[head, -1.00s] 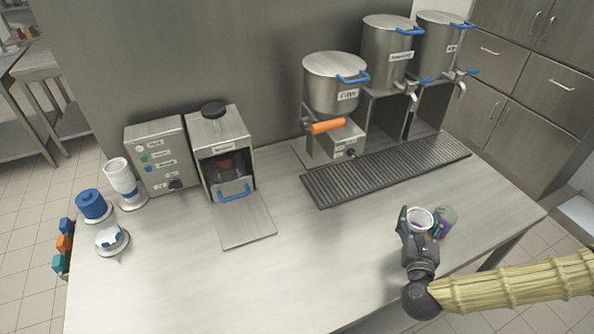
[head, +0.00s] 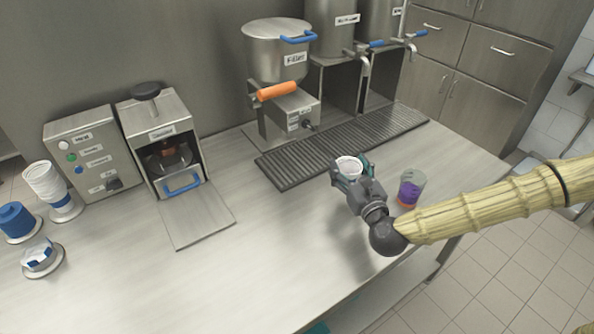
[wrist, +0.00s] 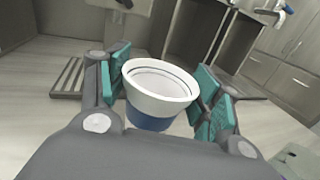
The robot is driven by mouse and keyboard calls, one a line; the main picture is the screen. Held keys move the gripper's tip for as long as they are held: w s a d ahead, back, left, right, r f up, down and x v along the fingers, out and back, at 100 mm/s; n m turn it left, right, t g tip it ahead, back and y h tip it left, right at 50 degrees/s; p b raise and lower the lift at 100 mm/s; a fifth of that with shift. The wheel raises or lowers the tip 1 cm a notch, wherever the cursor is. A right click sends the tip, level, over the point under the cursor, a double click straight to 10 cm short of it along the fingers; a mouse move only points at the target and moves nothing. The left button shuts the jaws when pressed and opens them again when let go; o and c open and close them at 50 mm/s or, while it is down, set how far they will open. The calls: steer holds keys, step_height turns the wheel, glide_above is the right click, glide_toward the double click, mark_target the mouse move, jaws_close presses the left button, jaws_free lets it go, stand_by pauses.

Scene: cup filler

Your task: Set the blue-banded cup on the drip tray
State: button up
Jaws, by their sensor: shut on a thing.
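My gripper (head: 350,173) is shut on a white cup (head: 348,165) with an open top. In the wrist view the cup (wrist: 158,86) sits upright between the teal finger pads, and a blue band (wrist: 148,120) shows below its white rim. The black ribbed drip tray (head: 268,172) lies on the counter behind and to the left of the gripper, under the taps. The cup is in front of the tray's near edge, apart from it. Part of the tray also shows at the left of the wrist view (wrist: 68,78). The cup's base is hidden.
A sealer with an open front (head: 165,150) is at left. The counter's front middle is clear.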

steer(key=shift+w+a+f+n+g+y+b, duration=0.2)
steer(key=shift+a+n+y+b, duration=0.25)
steer(key=shift+b, duration=0.75)
steer(key=shift+s+a+f+n+g+y+b, duration=0.15)
steer(key=shift+a+f+n+y+b, duration=0.3)
steer(key=shift+b, duration=0.75)
steer(key=shift+w+a+f+n+g+y+b, duration=0.2)
steer(key=shift+y+b, duration=0.4)
steer(key=shift+b, duration=0.6)
steer(key=a+n+y+b, duration=0.1)
steer(key=b, duration=0.2)
steer(key=shift+s+g, duration=0.2)
steer(key=shift+g, duration=0.15)
steer(key=shift+s+a+n+g+y+b, duration=0.15)
steer(key=shift+a+n+g+y+b, duration=0.2)
steer(key=shift+b, duration=0.5)
steer(key=p+x, duration=0.1)
steer(key=x, duration=0.6)
steer(key=p+x, duration=0.1)
steer(key=x, duration=0.7)
steer(key=shift+a+r, duration=0.2)
steer(key=shift+r, duration=0.05)
steer(key=x, duration=0.3)
steer(key=shift+s+f+p, duration=0.1)
steer(key=shift+f+p, duration=0.25)
steer(key=shift+f, duration=0.35)
steer(key=shift+d+f, duration=0.1)
